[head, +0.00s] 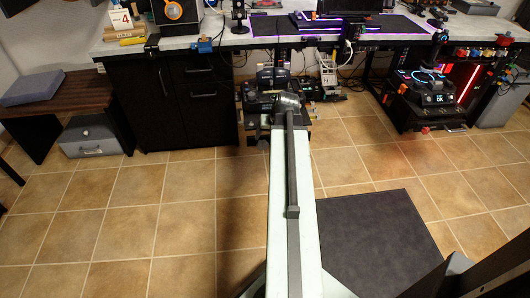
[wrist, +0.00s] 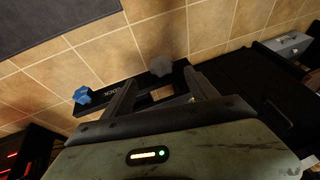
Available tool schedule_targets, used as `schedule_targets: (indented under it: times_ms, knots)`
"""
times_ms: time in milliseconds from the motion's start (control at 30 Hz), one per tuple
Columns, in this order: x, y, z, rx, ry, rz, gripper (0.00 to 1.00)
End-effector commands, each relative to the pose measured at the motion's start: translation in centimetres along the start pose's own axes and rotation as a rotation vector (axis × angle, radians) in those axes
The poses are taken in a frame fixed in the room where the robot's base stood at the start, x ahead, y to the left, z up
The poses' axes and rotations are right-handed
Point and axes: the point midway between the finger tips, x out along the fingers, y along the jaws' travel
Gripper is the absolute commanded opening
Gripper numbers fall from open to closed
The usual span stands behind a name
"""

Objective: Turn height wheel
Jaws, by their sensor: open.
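In the wrist view my gripper (wrist: 160,82) is open, its two dark fingers spread apart. A dark bar with the letters "LOCK" (wrist: 130,88) lies across in front of the fingers. A blue knob (wrist: 82,95) is at the bar's left end, outside the fingers. I cannot tell which knob is the height wheel. In the head view my arm reaches forward under the desk, and the fingertips are hidden.
The long desk (head: 250,41) crosses above, with a black drawer cabinet (head: 185,110) on the left. A stand with red and blue knobs (head: 430,92) and a glowing red case (head: 470,82) are right. A dark mat (head: 380,240) lies on open tiled floor.

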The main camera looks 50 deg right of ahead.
Motion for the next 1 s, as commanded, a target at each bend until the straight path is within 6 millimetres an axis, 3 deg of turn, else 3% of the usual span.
schedule_targets:
  times_ms: [167, 600, 900, 1000]
  knots:
    - [0.6, -0.1, 0.0, -0.001, -0.001, 0.000, 0.67]
    - [7.6, 0.0, 0.1, -0.001, -0.002, 0.000, 0.67]
    - [7.6, -0.1, 0.0, 0.000, -0.002, 0.000, 0.67]
    - [7.6, -0.1, 0.0, 0.000, -0.002, 0.000, 0.40]
